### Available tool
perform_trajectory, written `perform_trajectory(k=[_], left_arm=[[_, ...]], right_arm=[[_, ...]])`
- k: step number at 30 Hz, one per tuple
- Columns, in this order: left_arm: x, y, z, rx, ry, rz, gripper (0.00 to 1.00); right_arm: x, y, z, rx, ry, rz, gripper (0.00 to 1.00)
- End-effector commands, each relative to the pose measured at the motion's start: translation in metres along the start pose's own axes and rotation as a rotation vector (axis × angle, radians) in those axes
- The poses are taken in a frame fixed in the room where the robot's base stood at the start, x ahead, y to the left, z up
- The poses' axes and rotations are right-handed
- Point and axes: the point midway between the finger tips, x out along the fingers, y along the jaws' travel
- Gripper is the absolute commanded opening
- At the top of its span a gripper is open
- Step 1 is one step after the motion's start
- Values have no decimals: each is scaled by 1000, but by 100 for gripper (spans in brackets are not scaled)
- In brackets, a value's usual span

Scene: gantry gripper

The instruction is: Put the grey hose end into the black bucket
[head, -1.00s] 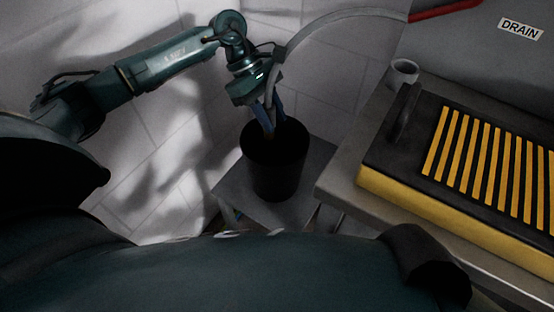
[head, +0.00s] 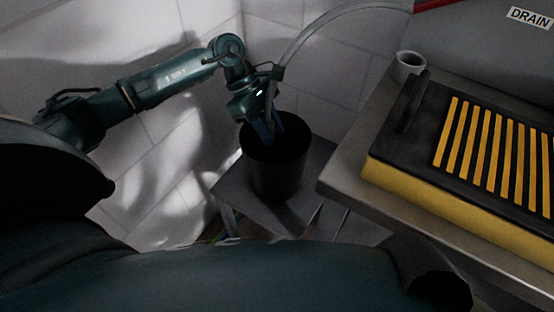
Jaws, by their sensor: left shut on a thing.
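The black bucket (head: 277,175) stands upright on a small grey stand in the middle of the head view. My left gripper (head: 267,128) points down at the bucket's mouth, with its blue fingers at or inside the rim. It is shut on the grey hose (head: 310,38), which arcs from the upper right down to the gripper. The hose's very end is hidden by the fingers and the dark bucket opening, so I cannot tell how deep it sits. My right gripper is not in view.
The grey stand (head: 234,192) holds the bucket. To the right is a metal bench (head: 343,178) with a black and yellow striped unit (head: 420,195) and a small white cup (head: 409,64). A DRAIN label (head: 529,18) is at the upper right. A tiled wall stands behind.

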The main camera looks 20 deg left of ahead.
Motion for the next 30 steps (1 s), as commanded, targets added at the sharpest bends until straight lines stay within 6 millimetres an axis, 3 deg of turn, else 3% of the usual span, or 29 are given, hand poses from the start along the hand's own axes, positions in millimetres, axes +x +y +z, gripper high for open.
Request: perform_trajectory(k=[1,2,11,18,22,30], left_arm=[[0,0,0,1,-1,0,5],[0,0,0,1,-1,0,31],[0,0,1,1,-1,0,56],[-1,0,0,1,0,-1,56],[-11,0,0,0,0,2,56],[-67,1,0,1,1,4,56]], right_arm=[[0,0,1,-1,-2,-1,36],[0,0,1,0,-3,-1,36],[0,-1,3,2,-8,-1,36],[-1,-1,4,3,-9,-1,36],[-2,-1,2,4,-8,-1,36],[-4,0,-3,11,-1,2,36]])
